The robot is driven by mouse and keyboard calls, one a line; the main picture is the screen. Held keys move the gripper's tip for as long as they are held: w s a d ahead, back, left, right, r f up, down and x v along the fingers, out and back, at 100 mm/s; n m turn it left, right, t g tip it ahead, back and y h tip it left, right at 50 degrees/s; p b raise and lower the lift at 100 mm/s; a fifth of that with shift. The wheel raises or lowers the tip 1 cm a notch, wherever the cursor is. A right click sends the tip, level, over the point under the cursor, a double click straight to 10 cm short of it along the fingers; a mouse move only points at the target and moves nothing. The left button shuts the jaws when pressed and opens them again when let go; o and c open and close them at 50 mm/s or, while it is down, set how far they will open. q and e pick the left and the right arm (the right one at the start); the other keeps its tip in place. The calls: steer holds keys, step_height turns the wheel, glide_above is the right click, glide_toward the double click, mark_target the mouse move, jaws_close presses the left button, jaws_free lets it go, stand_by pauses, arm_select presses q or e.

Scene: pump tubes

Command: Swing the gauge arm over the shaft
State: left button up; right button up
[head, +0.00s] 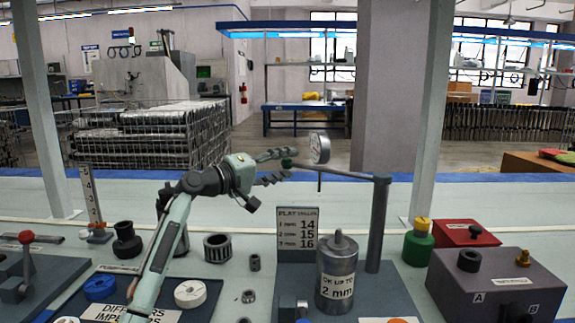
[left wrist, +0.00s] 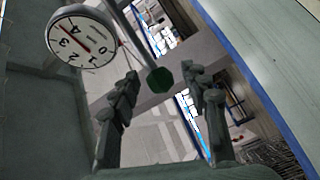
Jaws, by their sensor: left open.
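The gauge arm (head: 345,173) is a thin bar reaching left from a dark post (head: 379,225). It carries a round white dial gauge (head: 320,148) with a thin stem below, and ends in a green knob (head: 287,163). A grey metal cylinder labelled "OK UP TO 2 mm" (head: 336,268), apparently the shaft, stands upright below. My left gripper (head: 277,166) is open at the arm's free end. In the left wrist view the green knob (left wrist: 160,78) shows between the two fingertips (left wrist: 163,75), with visible gaps on both sides. The dial (left wrist: 82,36) is at upper left. My right gripper is out of view.
A sign reading 14, 15, 16 (head: 297,228) stands behind the cylinder. A ribbed ring (head: 217,248) and small dark parts lie left. A grey box marked A and B (head: 495,285) and a green-yellow piece (head: 418,245) stand right.

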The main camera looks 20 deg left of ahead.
arm_select(q)
steer(key=shift+w+d, duration=0.3)
steer(key=shift+w, duration=0.2)
steer(key=shift+c, duration=0.2)
jaws_close()
